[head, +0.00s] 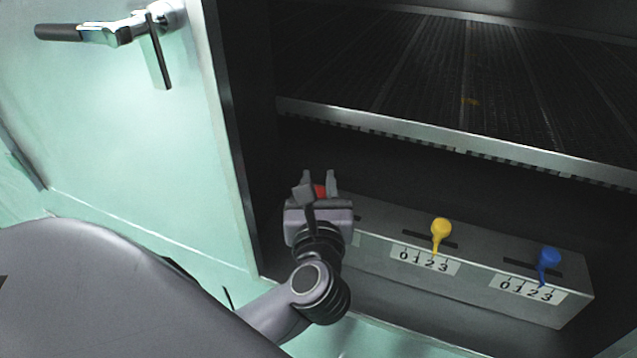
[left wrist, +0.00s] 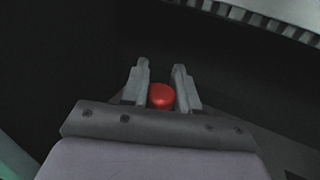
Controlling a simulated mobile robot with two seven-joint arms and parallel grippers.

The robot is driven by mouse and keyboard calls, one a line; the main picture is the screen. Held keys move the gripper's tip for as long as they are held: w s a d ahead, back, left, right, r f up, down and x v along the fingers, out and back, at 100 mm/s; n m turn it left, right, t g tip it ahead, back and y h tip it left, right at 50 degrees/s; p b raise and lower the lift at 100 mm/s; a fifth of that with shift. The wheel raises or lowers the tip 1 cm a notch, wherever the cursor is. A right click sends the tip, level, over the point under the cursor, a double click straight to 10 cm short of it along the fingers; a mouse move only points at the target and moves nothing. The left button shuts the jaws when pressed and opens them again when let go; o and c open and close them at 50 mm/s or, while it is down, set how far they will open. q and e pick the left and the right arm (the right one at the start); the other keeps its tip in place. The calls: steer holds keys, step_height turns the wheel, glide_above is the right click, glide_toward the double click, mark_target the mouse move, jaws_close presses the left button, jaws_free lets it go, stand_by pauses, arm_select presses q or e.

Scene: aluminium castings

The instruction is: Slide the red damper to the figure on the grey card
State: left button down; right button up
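The red damper (head: 320,190) shows only as a round red knob at the left end of the metal box, inside the open cabinet. My left gripper (head: 318,180) is over it, with one finger on each side of the knob. In the left wrist view, the red knob (left wrist: 161,97) fills the gap between the fingers (left wrist: 161,85), which appear shut on it. Its slot and scale are mostly hidden behind my gripper and arm, so its setting cannot be read. No grey card with a figure can be made out. My right gripper is out of view.
On the same box (head: 475,280) stand a yellow damper (head: 441,230) and a blue damper (head: 549,260), each above a 0–3 scale. A ribbed metal shelf (head: 460,147) overhangs behind. The pale green door (head: 120,150), with its handle (head: 120,32), stands open at left.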

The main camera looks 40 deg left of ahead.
arm_select(q)
steer(key=shift+w+d, duration=0.25)
steer(key=shift+d, duration=0.75)
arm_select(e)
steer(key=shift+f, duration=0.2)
arm_select(q)
steer(key=c, duration=0.9)
jaws_free()
